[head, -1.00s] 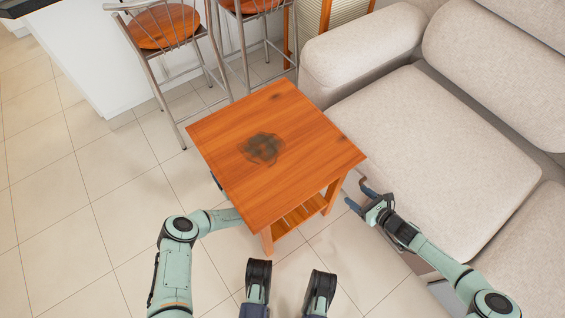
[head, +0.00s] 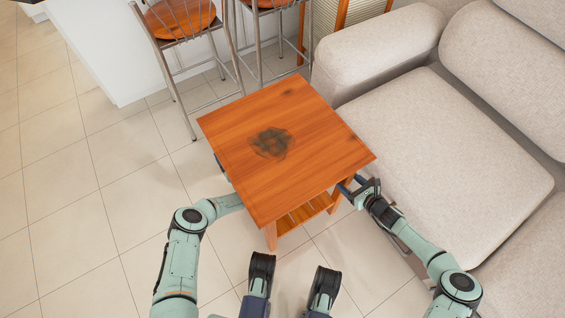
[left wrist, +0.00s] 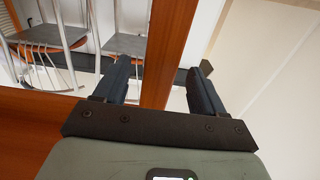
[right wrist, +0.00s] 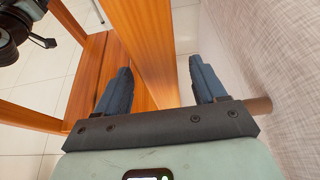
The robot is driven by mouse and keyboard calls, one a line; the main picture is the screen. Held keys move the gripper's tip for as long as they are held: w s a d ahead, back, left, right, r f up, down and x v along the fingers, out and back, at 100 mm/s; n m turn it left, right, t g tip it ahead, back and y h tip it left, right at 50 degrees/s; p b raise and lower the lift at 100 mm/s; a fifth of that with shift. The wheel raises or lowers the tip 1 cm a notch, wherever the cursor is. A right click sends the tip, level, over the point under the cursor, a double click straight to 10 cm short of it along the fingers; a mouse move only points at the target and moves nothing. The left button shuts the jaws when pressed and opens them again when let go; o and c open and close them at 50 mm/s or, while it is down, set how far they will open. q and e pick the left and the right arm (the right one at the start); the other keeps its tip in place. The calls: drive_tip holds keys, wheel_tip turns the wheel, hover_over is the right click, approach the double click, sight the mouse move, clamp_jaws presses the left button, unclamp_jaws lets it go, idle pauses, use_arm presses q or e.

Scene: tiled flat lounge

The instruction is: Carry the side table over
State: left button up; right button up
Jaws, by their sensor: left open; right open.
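The side table (head: 310,150) is a square orange wooden table with a dark smudge on its top and a slatted lower shelf (head: 303,211). It stands upright on the tiles. My right gripper (head: 350,187) is at the table's right side, under the top's edge. In the right wrist view its open fingers (right wrist: 162,85) have a table leg (right wrist: 147,45) between them. My left arm reaches to the table's left side, and the left gripper is mostly hidden under the top in the head view. In the left wrist view its open fingers (left wrist: 158,80) straddle another leg (left wrist: 167,45).
A beige sofa (head: 440,130) stands close on the right, beside my right gripper. Bar stools (head: 180,20) and a white counter (head: 100,50) are behind the table. The tiled floor (head: 70,200) at the left is clear.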

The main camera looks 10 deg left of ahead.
use_arm(q)
drive_tip(key=shift+x, duration=1.2)
use_arm(e)
drive_tip(key=shift+x, duration=2.2)
use_arm(q)
clamp_jaws()
use_arm(e)
clamp_jaws()
use_arm(q)
drive_tip(key=shift+w+a+r, duration=0.1)
drive_tip(key=shift+w+r, duration=0.05)
drive_tip(key=shift+r, duration=0.1)
use_arm(e)
drive_tip(key=shift+w+r, duration=0.15)
drive_tip(key=shift+r, duration=0.15)
